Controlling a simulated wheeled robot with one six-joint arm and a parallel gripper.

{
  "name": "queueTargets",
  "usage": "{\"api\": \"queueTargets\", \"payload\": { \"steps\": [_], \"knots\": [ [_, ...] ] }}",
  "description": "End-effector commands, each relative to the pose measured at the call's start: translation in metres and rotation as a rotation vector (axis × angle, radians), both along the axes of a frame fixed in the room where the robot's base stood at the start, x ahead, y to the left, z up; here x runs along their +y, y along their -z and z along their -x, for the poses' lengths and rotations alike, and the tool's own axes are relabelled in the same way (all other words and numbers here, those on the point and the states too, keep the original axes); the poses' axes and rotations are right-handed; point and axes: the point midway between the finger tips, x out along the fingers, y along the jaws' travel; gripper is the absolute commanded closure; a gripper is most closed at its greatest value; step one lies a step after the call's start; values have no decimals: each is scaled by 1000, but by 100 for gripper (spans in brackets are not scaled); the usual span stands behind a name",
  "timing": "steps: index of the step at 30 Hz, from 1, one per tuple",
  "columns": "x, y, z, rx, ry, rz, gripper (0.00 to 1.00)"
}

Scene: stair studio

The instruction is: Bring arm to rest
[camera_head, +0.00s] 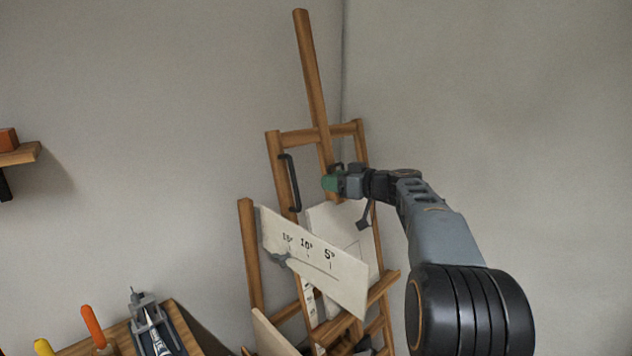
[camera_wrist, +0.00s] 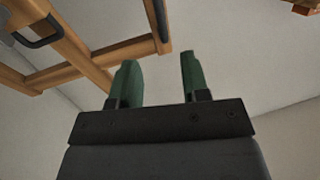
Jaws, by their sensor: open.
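My gripper (camera_head: 331,182) is at the end of my raised, outstretched arm, in front of the wooden easel (camera_head: 312,90) in the head view. In the wrist view its two green fingers (camera_wrist: 156,78) stand apart with nothing between them. The easel's wooden bars (camera_wrist: 85,62) show beyond the fingers in the wrist view. In the head view the gripper overlaps the easel's upper part; whether they touch cannot be told.
A white board with angle marks (camera_head: 315,262) leans at the easel. A black handle (camera_head: 290,183) is on its left upright. A wooden surface with tools (camera_head: 152,325) is at bottom left. A wall shelf (camera_head: 20,154) is at far left. The right wall is bare.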

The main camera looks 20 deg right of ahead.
Motion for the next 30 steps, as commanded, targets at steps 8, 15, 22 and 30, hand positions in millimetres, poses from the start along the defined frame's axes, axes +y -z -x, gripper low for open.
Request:
{"api": "queueTargets", "payload": {
  "steps": [8,15,22,30],
  "knots": [
    [34,22,25,174,-17,13,58],
    [103,110,136,703,83,131,58],
    [107,187,243,983,341,300,58],
    [91,228,296,1030,533,399,58]
  ]
}}
